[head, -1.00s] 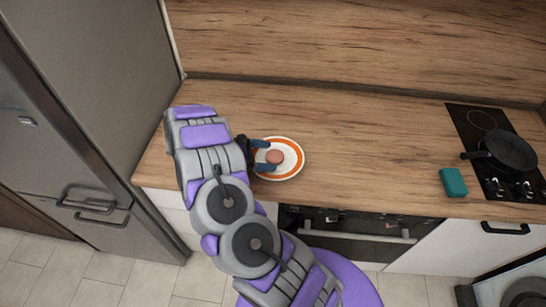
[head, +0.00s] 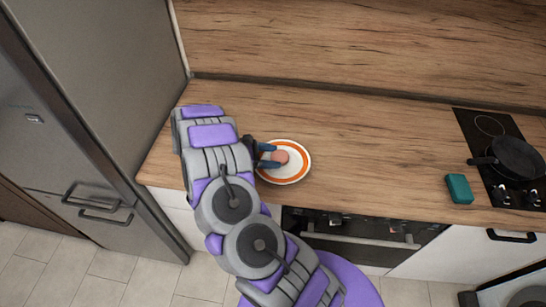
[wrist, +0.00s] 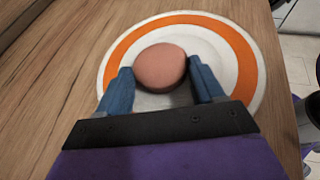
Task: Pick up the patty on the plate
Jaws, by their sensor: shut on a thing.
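The patty (head: 280,156) is a small, round, pinkish-brown disc on a white plate (head: 298,174) with an orange ring, on the wooden counter. In the wrist view the patty (wrist: 160,67) sits between the blue fingertips of my gripper (wrist: 163,84), one finger at each side. My gripper (head: 274,156) is shut on the patty, reaching over the plate from the left in the head view. The plate (wrist: 243,62) also shows around the fingers in the wrist view. I cannot tell whether the patty is touching the plate.
A teal sponge-like block (head: 459,189) and a dark pan (head: 515,157) on a black hob (head: 480,126) are at the right. A grey fridge (head: 95,80) stands at the left. The counter (head: 370,150) between plate and hob is clear.

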